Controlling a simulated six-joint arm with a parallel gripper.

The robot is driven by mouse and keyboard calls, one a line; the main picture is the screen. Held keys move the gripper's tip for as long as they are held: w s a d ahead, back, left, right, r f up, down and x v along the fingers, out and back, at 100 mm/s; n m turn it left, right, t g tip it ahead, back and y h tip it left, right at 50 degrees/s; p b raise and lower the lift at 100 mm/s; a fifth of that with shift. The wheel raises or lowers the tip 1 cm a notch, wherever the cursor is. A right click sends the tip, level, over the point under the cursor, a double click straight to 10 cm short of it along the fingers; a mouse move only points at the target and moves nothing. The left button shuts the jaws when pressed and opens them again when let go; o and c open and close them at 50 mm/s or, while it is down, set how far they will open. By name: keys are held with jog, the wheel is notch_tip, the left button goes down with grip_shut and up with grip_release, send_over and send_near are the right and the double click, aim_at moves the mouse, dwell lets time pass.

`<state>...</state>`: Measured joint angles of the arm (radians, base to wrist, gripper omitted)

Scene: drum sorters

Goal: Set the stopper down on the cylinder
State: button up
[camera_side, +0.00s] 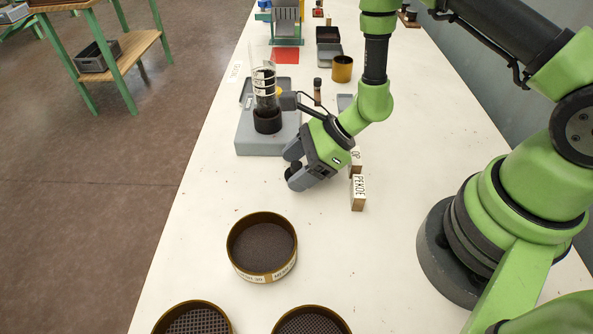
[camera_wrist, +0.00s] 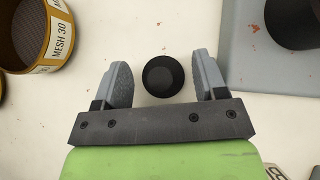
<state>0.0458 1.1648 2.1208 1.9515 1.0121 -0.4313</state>
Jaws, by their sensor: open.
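The stopper is a small black round piece. In the wrist view the stopper (camera_wrist: 163,75) lies between my two grey fingers, with a thin gap on each side. My gripper (camera_wrist: 163,82) is open, and the fingers do not appear to touch it. In the side view my gripper (camera_side: 295,167) is low over the white table, and the stopper (camera_side: 292,171) is partly hidden by the fingers. The clear cylinder (camera_side: 262,78) with white markings stands upright in a black collar (camera_side: 267,122) on a grey base, behind my gripper and to its left.
The grey base (camera_side: 262,144) is close behind my gripper. Labelled wooden blocks (camera_side: 358,192) stand to the right. A round brass-rimmed sieve (camera_side: 262,272) is in front, with more sieves at the near edge. A dark vial (camera_side: 317,91) and a brass cup (camera_side: 342,69) stand farther back.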

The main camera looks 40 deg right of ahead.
jog(key=shift+w+a+f, duration=0.1)
jog(key=c, duration=0.8)
jog(key=shift+o, duration=0.2)
notch_tip(320, 180, up, 33)
jog(key=w+d, duration=0.3)
jog(key=w, duration=0.9)
jog(key=shift+s+f, duration=0.15)
jog(key=shift+f, duration=2.05)
jog(key=shift+d, duration=0.1)
